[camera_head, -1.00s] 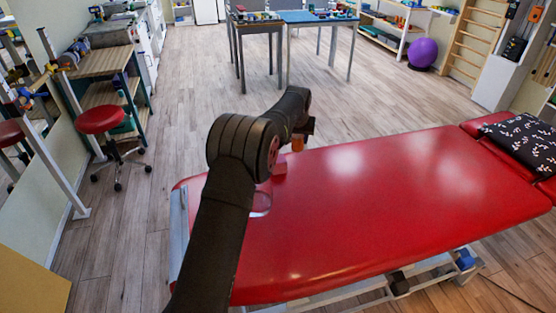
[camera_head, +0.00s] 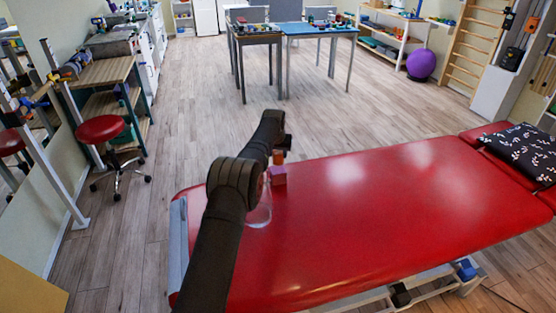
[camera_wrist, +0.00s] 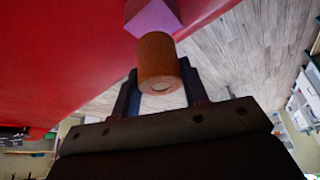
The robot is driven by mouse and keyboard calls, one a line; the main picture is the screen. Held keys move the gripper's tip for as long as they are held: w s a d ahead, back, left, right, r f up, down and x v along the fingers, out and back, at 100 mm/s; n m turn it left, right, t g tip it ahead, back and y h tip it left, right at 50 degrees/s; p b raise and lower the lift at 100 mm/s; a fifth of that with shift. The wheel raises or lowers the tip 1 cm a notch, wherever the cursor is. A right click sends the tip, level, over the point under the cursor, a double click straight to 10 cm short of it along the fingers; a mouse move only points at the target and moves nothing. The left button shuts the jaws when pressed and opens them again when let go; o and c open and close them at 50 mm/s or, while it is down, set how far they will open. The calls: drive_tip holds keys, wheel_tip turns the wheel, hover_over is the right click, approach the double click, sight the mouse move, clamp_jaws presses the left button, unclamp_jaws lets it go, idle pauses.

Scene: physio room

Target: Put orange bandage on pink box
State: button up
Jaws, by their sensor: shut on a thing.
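The orange bandage (camera_wrist: 157,62) is a short roll held between the two fingers of my gripper (camera_wrist: 160,88) in the wrist view. It also shows as a small orange patch in the head view (camera_head: 278,157). The pink box (camera_wrist: 153,17) stands on the red table, just beyond the bandage in the wrist view. In the head view the pink box (camera_head: 278,175) is right beside my arm, with the bandage above it in the picture. I cannot tell whether the bandage touches the box. My arm hides most of the gripper in the head view.
The red treatment table (camera_head: 370,215) is mostly bare. A clear round container (camera_head: 259,214) lies near its left end, partly behind my arm. A patterned pillow (camera_head: 522,152) is at the far right end. A red stool (camera_head: 101,130) stands on the floor at left.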

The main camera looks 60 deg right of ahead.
sight(278, 159)
drive_tip(key=shift+f, duration=1.65)
drive_tip(key=shift+f, duration=0.15)
drive_tip(key=o, duration=1)
drive_tip(key=shift+c, duration=0.2)
drive_tip(key=v, duration=1.2)
drive_tip(key=shift+s+d, duration=0.1)
